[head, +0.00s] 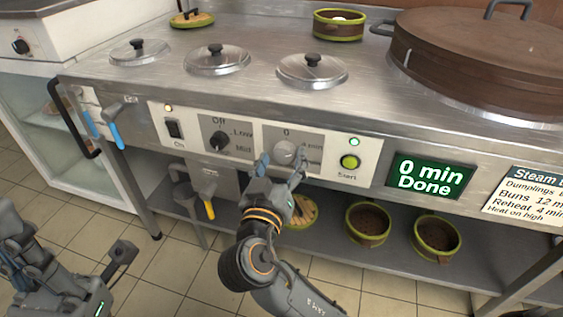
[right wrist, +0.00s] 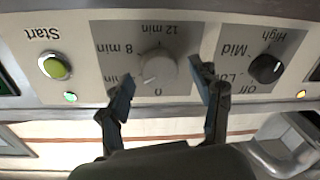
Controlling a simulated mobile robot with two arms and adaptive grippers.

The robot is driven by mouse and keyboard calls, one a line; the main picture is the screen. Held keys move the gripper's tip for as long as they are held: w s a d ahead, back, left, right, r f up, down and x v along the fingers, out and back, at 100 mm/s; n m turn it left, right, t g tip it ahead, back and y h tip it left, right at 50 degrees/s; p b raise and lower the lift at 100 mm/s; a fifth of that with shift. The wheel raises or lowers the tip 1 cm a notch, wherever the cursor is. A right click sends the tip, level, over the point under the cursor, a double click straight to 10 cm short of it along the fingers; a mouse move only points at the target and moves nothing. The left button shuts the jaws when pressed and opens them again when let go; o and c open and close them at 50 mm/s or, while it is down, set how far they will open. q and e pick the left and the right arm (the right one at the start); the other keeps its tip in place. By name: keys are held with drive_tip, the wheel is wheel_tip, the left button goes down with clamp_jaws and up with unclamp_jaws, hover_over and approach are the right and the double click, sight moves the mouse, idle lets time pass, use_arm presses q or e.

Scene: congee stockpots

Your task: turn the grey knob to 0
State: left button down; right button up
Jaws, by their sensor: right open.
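The grey knob (head: 284,151) sits on a light grey plate of the steamer's front panel, under a printed 0. In the right wrist view, which is upside down, the grey knob (right wrist: 158,67) shows a white pointer line close to the 0, slightly toward the 4 min side. My right gripper (head: 280,164) is in front of the knob. Its fingers are open, one on each side of the knob, with gaps visible in the right wrist view (right wrist: 166,92). My left gripper (head: 118,262) is low at the left, away from the panel; its jaws are unclear.
A black Off/Low/Mid/High knob (head: 218,141) is left of the grey knob; a green Start button (head: 349,162) is right. A display (head: 431,175) reads "0 min Done". Blue-handled taps (head: 113,130) stick out at the left. Bowls (head: 368,222) stand on the lower shelf.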

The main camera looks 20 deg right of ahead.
drive_tip(key=shift+w, duration=0.1)
drive_tip(key=shift+c, duration=0.4)
drive_tip(key=c, duration=1.1)
drive_tip(key=shift+o, duration=0.2)
